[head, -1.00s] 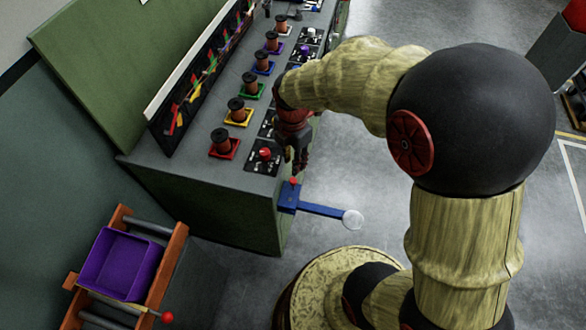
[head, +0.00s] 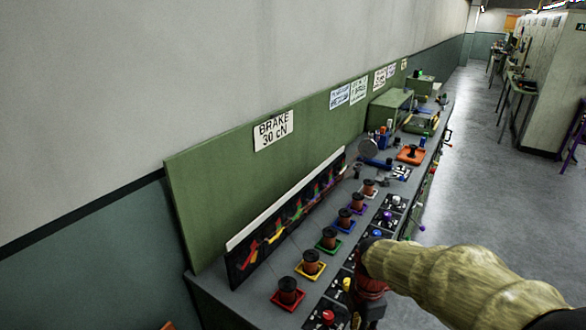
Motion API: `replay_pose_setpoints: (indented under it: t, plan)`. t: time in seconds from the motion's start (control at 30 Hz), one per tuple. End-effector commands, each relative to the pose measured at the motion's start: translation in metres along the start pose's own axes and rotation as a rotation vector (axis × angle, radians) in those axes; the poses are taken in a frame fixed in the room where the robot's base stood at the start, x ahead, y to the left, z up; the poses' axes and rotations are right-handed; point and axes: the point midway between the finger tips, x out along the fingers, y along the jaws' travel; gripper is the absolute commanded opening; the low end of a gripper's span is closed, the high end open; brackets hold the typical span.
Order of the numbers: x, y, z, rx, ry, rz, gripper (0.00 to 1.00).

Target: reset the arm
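My arm reaches in from the lower right in the head view, with its pale, bark-like link in front of the bench's near side. My gripper (head: 368,309) hangs at the end of the arm by the front edge of the bench (head: 222,300), near the yellow and red knobs. Its fingers are small, dark and partly cut off by the picture's lower edge, so I cannot see whether they are open or shut. I see nothing clearly held in it.
Several spools on coloured trays stand in a row on the bench, the nearest on a red tray (head: 288,299). A knobbed panel (head: 327,317) lies beside them. A sign reading BRAKE 30 CN (head: 273,131) hangs on the green board (head: 215,190). The aisle floor (head: 470,150) at right is clear.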

Motion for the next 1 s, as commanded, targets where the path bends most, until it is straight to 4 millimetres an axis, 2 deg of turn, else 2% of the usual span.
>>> replay_pose_setpoints:
  t: [0.17,0.37,0.6,0.8,1.0]
  plan:
    - [0.007,-0.017,-0.003,0.367,0.000,-0.031,0.27]
    - [-0.015,-0.042,-0.007,0.826,-0.003,-0.013,0.27]
    - [-0.067,-0.076,-0.013,1.352,0.048,0.088,0.27]
    - [-0.116,-0.110,-0.018,1.680,0.164,0.210,0.27]
    - [-0.155,-0.134,-0.021,1.737,0.281,0.337,0.27]
